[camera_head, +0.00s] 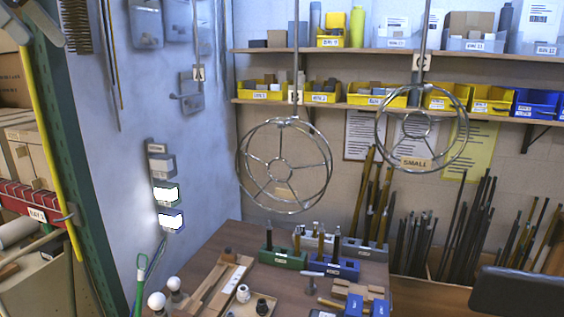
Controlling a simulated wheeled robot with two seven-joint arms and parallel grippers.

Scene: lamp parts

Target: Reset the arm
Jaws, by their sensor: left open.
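My left gripper (38,42) is at the top left corner of the view, raised high and partly cut off by the frame edge. Its two grey fingers are apart, with nothing seen between them. It is well away from the table and the lamp parts. My right gripper is not in view. A large round wire lamp frame (243,182) hangs in the middle. A smaller wire frame (466,135) hangs to its right, in front of a tag reading SMALL.
The wooden table (228,236) holds a green block (283,259), a blue block (335,268), white bulbs (157,301) and small parts. A green shelf post (75,160) stands at left. Shelves with yellow bins (262,92) line the back wall. A dark panel (520,292) is at lower right.

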